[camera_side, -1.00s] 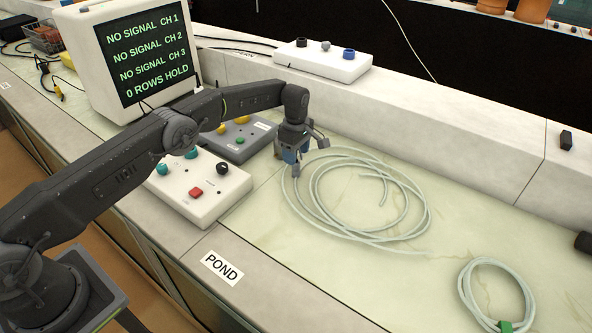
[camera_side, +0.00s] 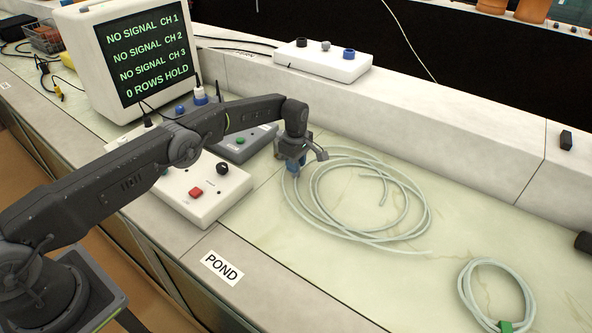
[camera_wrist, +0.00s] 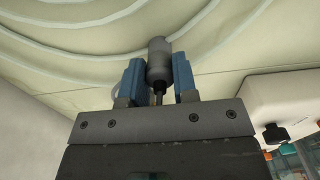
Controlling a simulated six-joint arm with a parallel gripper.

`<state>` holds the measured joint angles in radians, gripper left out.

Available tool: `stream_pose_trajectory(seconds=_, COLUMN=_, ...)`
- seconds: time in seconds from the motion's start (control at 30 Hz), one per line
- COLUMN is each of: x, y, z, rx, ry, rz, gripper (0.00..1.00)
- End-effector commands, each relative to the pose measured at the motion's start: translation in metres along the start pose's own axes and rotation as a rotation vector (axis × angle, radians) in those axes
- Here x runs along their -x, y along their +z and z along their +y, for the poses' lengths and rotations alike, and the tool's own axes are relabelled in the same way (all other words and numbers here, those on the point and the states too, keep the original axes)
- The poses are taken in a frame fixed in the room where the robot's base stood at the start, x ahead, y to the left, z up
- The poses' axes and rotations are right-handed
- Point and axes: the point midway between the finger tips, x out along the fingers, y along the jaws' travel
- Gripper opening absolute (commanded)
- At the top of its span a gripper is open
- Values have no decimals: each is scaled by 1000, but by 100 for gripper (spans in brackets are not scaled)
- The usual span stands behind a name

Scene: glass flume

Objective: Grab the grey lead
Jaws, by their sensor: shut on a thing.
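A grey cylindrical plug end (camera_wrist: 158,60), which looks like the grey lead, stands between my fingers in the wrist view, with a black collar and thin pin toward the palm. My gripper (camera_wrist: 158,78) is shut on it, one blue pad on each side. In the side view my gripper (camera_side: 297,165) points down over the pale bench, at the left edge of a big coil of pale tubing. The plug cannot be made out there, and the rest of its lead is not clearly visible.
The coil of pale tubing (camera_side: 318,195) lies right of my gripper. A smaller coil (camera_side: 466,284) is at lower right. A white control box (camera_side: 205,190) and a grey box (camera_side: 245,143) stand left. The raised ledge (camera_side: 450,135) runs behind.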

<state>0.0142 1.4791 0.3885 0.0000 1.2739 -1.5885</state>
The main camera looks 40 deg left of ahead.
Motion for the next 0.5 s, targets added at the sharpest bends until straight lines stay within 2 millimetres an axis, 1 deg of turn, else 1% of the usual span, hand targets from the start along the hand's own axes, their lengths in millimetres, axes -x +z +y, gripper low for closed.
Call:
stream_pose_trajectory(seconds=0.03, x=0, y=0, z=0, rx=0, ry=0, rz=0, gripper=11)
stream_pose_trajectory(seconds=0.1, x=0, y=0, z=0, rx=0, ry=0, rz=0, gripper=4)
stream_pose_trajectory(seconds=0.13, x=0, y=0, z=0, rx=0, ry=0, rz=0, gripper=3)
stream_pose_trajectory(seconds=0.37, x=1, y=0, z=0, rx=0, ry=1, rz=0, gripper=3)
stream_pose_trajectory(seconds=0.5, x=8, y=0, z=1, rx=0, ry=2, rz=0, gripper=3)
